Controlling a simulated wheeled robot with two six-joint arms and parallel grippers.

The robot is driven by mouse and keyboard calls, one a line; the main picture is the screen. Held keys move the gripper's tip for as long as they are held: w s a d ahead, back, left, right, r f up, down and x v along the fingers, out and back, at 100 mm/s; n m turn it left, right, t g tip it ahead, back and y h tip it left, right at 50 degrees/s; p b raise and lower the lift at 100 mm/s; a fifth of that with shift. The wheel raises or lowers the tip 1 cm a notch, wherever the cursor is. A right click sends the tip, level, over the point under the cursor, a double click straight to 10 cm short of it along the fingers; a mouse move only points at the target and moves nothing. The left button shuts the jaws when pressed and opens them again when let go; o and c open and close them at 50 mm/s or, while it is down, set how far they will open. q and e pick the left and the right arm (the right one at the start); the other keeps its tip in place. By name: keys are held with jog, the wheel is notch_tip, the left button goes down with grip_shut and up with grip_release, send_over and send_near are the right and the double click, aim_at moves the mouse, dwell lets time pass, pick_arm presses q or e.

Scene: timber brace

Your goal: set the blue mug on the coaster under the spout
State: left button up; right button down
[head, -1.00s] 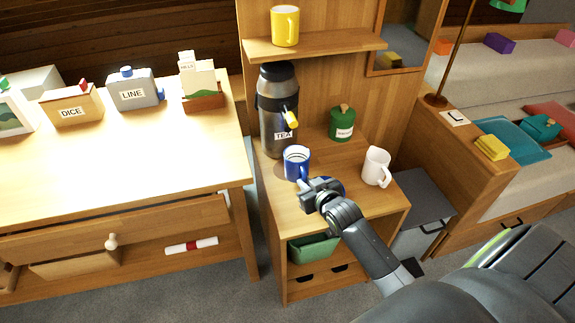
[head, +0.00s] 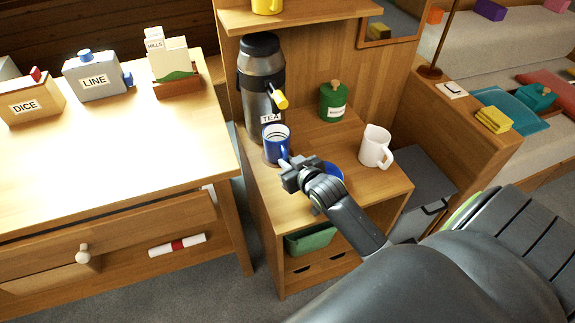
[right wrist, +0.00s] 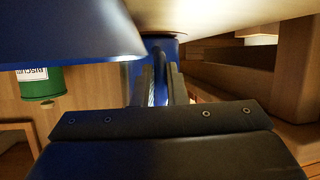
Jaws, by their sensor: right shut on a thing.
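The blue mug (head: 276,147) stands upright in front of the flask labelled TEA (head: 260,85), just below its yellow-tipped spout (head: 280,99). My right gripper (head: 288,170) is shut on the mug's handle from the front right. In the right wrist view the fingers (right wrist: 160,85) close in front of a part of the blue mug (right wrist: 163,45). The coaster cannot be made out in the head view; the mug covers that place. I cannot tell whether the mug's base touches it. My left gripper is not in view.
A blue dish (head: 333,174) lies right behind my right wrist. A white mug (head: 376,147) and a green biscuit tin (head: 333,101) stand on the same cabinet top (head: 280,205). A wooden desk (head: 120,150) with boxes stands to the left.

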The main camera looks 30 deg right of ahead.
jog(key=shift+r, duration=0.1)
jog(key=shift+f, duration=0.2)
jog(key=c, duration=1.5)
grip_release()
jog(key=shift+o, duration=0.2)
